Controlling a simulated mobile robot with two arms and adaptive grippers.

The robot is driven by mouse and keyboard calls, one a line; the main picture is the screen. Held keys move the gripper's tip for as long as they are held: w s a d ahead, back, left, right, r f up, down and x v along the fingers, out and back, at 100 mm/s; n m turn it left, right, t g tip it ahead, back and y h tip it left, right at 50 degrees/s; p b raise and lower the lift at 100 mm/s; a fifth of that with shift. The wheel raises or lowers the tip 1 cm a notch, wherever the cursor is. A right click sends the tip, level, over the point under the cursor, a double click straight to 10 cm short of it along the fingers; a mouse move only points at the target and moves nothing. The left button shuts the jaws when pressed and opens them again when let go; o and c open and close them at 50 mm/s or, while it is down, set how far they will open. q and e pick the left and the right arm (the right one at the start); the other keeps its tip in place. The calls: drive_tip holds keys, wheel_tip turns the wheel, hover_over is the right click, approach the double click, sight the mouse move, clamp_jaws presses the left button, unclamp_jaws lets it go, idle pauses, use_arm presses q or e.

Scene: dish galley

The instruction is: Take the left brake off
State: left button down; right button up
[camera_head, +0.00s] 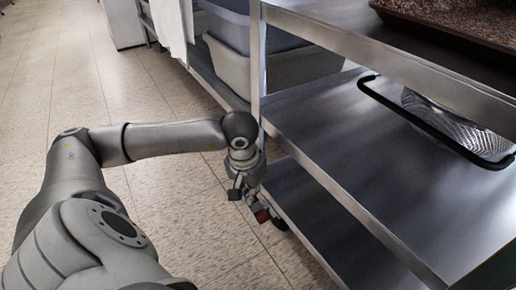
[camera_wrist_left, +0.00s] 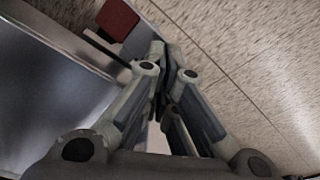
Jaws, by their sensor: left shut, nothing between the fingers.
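The left brake is a small red pedal (camera_head: 262,215) low by the near left corner of the steel cart (camera_head: 335,186). It also shows in the left wrist view as a red block (camera_wrist_left: 117,18) on a dark arm. My left gripper (camera_head: 246,198) points down beside the cart's left post, close to the pedal. In the left wrist view my left gripper (camera_wrist_left: 164,56) is shut and empty, with the red pedal a little ahead and to the left of its fingertips. I cannot tell from these views whether they touch. My right gripper is not in view.
A dark caster (camera_head: 280,223) shows by the pedal under the cart. Grey bins (camera_head: 228,66) stand behind. The tiled floor (camera_head: 150,190) to the left is clear.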

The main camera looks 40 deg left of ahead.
use_arm(q)
drive_tip(key=shift+f, duration=0.55)
drive_tip(key=shift+r+p, duration=2.6)
drive_tip(key=shift+r, duration=1.05)
drive_tip(key=shift+f, duration=0.1)
